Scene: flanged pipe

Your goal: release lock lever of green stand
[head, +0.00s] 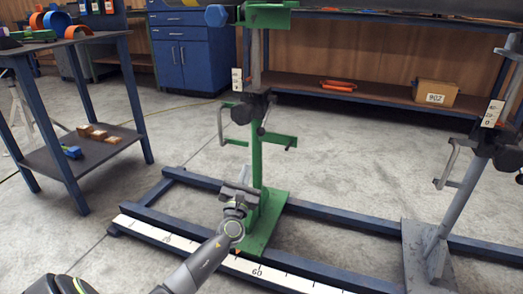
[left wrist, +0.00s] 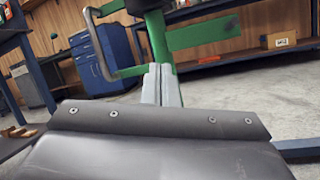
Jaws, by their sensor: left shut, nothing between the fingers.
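The green stand (head: 257,160) rises upright from a green foot plate on the blue rail frame. It has a grey crank handle (head: 221,125) on its left, a black knob and clamp (head: 250,108) at its collar and a green side bar (head: 281,139) below. I cannot tell for sure which part is the lock lever. My left gripper (head: 240,189) is low, in front of the post, shut and empty. In the left wrist view its fingertips (left wrist: 162,84) overlap the green post (left wrist: 158,36), with the crank handle (left wrist: 99,42) at left; contact cannot be told. My right gripper is not in view.
A grey stand (head: 440,215) with its own crank stands at right on the same frame. A white scale strip (head: 255,269) runs along the front rail (head: 330,273). A dark table (head: 75,150) is at left. Floor between table and frame is clear.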

